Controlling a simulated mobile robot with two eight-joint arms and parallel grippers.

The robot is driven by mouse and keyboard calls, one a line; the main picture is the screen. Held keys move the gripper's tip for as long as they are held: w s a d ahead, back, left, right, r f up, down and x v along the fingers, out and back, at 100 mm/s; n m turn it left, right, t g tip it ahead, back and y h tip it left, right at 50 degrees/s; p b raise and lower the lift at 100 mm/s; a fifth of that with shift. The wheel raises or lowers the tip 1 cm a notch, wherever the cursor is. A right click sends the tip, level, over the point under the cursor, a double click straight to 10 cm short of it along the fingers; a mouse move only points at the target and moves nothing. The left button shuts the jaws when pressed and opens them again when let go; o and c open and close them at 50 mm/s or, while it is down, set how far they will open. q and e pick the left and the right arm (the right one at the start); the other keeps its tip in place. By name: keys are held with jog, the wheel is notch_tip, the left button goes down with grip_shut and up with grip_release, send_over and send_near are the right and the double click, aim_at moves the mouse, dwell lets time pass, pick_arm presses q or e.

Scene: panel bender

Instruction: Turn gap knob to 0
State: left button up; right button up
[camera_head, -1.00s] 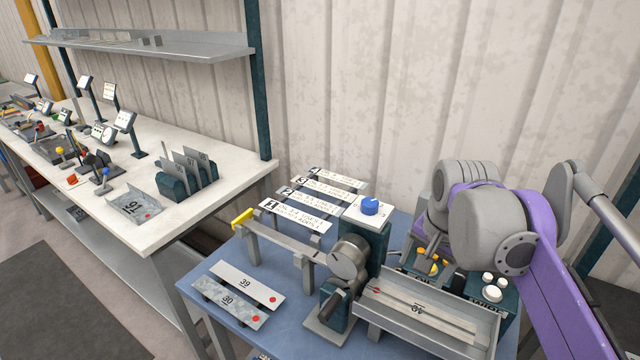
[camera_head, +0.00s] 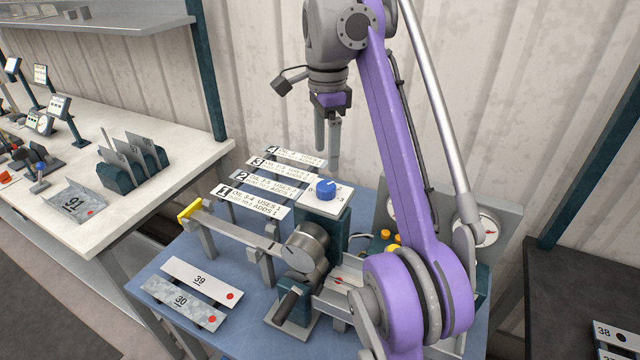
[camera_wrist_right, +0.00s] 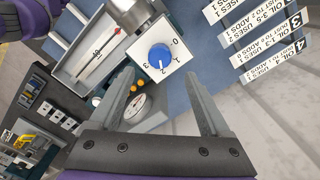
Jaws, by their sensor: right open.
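The gap knob is a blue round knob (camera_head: 326,189) on a white plate (camera_head: 327,204) on top of a dark green post on the blue table. In the right wrist view the knob (camera_wrist_right: 159,56) shows near the top middle, and its plate bears the marks 0, 1, 2 and 3. My left gripper is not in view.
Numbered label strips (camera_head: 252,201) lie left of the knob. A grey cylinder (camera_head: 305,248) with a lever stands in front. A dial gauge (camera_head: 487,230) and yellow buttons (camera_head: 389,237) are at the right. Plates 39 (camera_head: 203,280) and 30 (camera_head: 183,303) lie at front left.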

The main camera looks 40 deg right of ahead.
aim_at(326, 185)
notch_tip(326, 185, down, 7)
jog(key=shift+s+r+b, duration=0.1)
jog(key=shift+r+b, duration=0.1)
jog(key=shift+b, duration=1)
jog(key=shift+f, duration=0.65)
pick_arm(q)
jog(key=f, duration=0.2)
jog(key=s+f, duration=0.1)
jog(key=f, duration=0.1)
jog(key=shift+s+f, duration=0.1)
pick_arm(e)
jog(key=shift+c, duration=0.3)
grip_shut()
